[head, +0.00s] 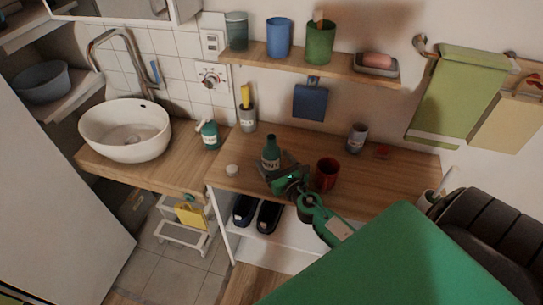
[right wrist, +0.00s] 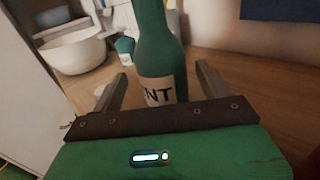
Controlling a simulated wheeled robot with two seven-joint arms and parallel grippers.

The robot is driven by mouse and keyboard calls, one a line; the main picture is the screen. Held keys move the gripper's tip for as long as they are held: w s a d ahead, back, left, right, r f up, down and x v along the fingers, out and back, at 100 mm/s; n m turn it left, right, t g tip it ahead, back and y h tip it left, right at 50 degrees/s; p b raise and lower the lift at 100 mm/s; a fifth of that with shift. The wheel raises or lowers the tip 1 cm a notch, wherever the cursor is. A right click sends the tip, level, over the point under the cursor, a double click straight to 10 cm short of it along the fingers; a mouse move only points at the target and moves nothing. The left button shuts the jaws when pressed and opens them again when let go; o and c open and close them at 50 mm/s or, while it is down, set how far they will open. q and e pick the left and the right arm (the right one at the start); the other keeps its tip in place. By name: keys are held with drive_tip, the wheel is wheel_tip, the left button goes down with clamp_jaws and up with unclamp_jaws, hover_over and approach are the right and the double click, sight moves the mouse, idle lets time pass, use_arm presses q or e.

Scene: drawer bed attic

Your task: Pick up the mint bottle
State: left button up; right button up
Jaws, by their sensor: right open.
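The mint bottle (head: 271,156) is dark green with a pale label and stands upright on the wooden counter. My right gripper (head: 275,176) is at the bottle, on its near side. In the right wrist view the bottle (right wrist: 160,60) stands between the two open fingers of the gripper (right wrist: 158,85), with part of its label reading "NT". A gap shows on each side of the bottle. The bottle's base is hidden behind the gripper body. My left gripper is not in view.
A red mug (head: 326,174) stands close to the right of the gripper. A small white round item (head: 232,170) lies left of the bottle. A grey cup (head: 357,138) stands farther right. A wooden shelf (head: 345,71) with cups hangs above.

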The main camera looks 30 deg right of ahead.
sight(269, 152)
drive_tip(key=shift+w+d, duration=0.15)
drive_tip(key=shift+w, duration=0.95)
drive_tip(key=shift+w+d, duration=0.15)
drive_tip(key=shift+w, duration=0.95)
drive_tip(key=c, duration=1.1)
